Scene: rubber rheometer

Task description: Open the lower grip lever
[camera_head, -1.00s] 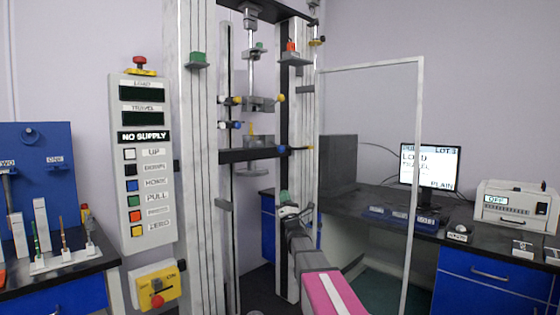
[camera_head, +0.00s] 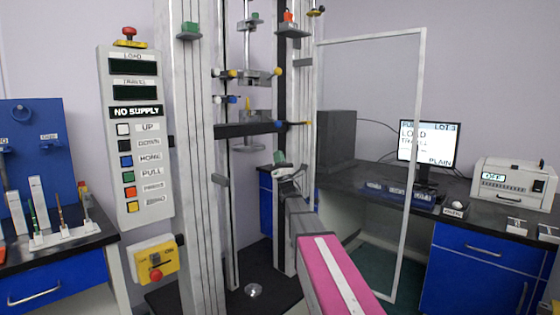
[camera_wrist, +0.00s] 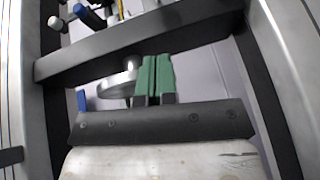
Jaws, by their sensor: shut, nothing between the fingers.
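The tall test frame stands in the centre of the head view, with a dark lower crossbeam (camera_head: 245,130). A blue-tipped lever (camera_head: 232,99) sticks out left just above this beam, and it also shows at the top left of the wrist view (camera_wrist: 88,16). I cannot tell for sure which lever belongs to the lower grip, or whether it is open. My gripper (camera_head: 280,157) is below the beam, near the right upright. In the wrist view its green fingers (camera_wrist: 153,76) are together and empty, below the beam and apart from the levers.
A yellow-tipped lever (camera_head: 277,72) is higher on the frame. A round metal disc (camera_wrist: 118,86) shows left of my fingers. A clear guard door with a white frame (camera_head: 415,150) stands open at the right. A control panel (camera_head: 135,135) is at the left, a monitor (camera_head: 428,142) at the right.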

